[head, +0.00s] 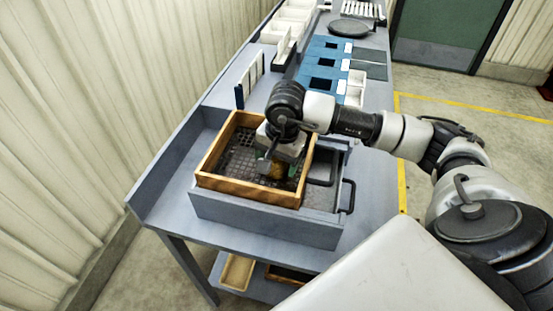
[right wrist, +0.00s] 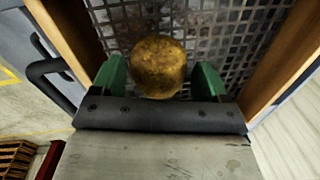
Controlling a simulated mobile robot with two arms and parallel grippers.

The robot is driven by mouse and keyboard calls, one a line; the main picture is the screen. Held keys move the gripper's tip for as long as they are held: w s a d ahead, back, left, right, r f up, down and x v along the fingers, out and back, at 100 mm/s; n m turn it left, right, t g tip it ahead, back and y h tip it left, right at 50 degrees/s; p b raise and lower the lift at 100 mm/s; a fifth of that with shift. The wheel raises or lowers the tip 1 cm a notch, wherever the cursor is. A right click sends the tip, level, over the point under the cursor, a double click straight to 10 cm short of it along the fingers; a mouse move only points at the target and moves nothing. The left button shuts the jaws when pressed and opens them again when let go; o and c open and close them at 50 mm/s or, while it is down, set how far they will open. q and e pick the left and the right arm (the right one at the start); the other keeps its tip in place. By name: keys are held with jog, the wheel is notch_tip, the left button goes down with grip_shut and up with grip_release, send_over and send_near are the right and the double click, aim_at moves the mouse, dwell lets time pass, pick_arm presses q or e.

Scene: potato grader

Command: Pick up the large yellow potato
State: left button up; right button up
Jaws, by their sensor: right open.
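The large yellow potato (right wrist: 158,66) shows in the right wrist view, over the dark mesh floor of a wooden-framed tray. In the head view only a small part of it (head: 277,171) shows under my right gripper. My right gripper (right wrist: 160,80) is open, with one green finger on each side of the potato and a gap visible near the fingers. In the head view my right gripper (head: 278,168) points down inside the tray, near its right front. I cannot tell whether the fingers touch the potato. My left gripper is not in view.
The wooden tray (head: 245,190) has raised walls around its mesh and sits on a grey box (head: 262,217) with dark handles on the right. Blue panels (head: 322,70) and white bins lie farther back on the bench. A wall (head: 70,110) runs along the left.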

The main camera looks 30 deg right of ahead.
jog(key=shift+f, duration=0.95)
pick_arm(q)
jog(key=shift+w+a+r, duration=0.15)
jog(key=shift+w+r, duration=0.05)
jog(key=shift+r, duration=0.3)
pick_arm(e)
jog(key=shift+w+f, duration=0.1)
jog(key=shift+f, duration=0.1)
jog(key=c, duration=0.8)
jog(key=shift+o, duration=0.2)
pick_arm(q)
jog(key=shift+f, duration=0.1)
pick_arm(e)
jog(key=shift+r, duration=0.15)
